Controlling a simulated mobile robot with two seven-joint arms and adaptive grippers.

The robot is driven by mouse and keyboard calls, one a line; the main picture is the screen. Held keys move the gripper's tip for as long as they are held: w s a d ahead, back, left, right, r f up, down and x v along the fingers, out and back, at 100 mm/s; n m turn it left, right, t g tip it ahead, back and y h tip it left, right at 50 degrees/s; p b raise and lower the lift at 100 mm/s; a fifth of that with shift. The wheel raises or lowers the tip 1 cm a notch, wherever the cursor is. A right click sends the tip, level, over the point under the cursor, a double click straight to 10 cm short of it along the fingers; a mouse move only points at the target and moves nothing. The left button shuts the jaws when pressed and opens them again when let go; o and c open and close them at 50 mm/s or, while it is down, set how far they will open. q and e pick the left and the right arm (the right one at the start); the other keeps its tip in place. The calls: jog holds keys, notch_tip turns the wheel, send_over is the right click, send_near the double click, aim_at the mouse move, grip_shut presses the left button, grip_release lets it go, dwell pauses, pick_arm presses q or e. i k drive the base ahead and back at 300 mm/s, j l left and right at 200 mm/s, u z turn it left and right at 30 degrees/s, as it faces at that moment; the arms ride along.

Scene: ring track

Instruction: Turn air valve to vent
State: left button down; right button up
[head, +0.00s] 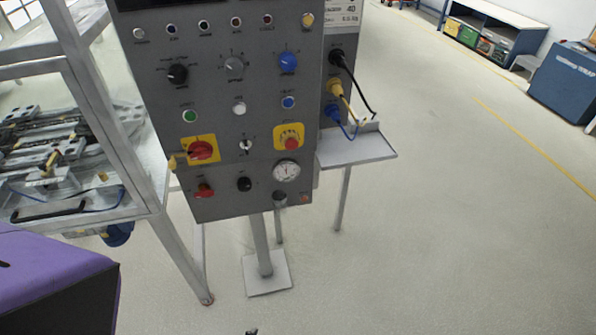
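A grey control panel (250,165) stands on a post in the head view. Its lowest row has a red knob (204,190), a black knob (244,184) and a round white pressure gauge (286,171). The labels are too small to read, so I cannot tell which knob is the air valve or where it points. Above are a red rotary switch (201,150) on a yellow plate and a red button (291,143) on another yellow plate. Neither of my grippers shows clearly; a tiny dark piece at the bottom edge cannot be identified.
A metal frame table (75,220) with parts stands close on the left, a purple block (55,280) in front of it. A small shelf (357,148) juts from the panel's right side, below plugged cables. The floor in front and right is clear. A blue cabinet (565,85) stands far right.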

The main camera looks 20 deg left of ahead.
aim_at(204, 192)
jog(key=u, duration=1.25)
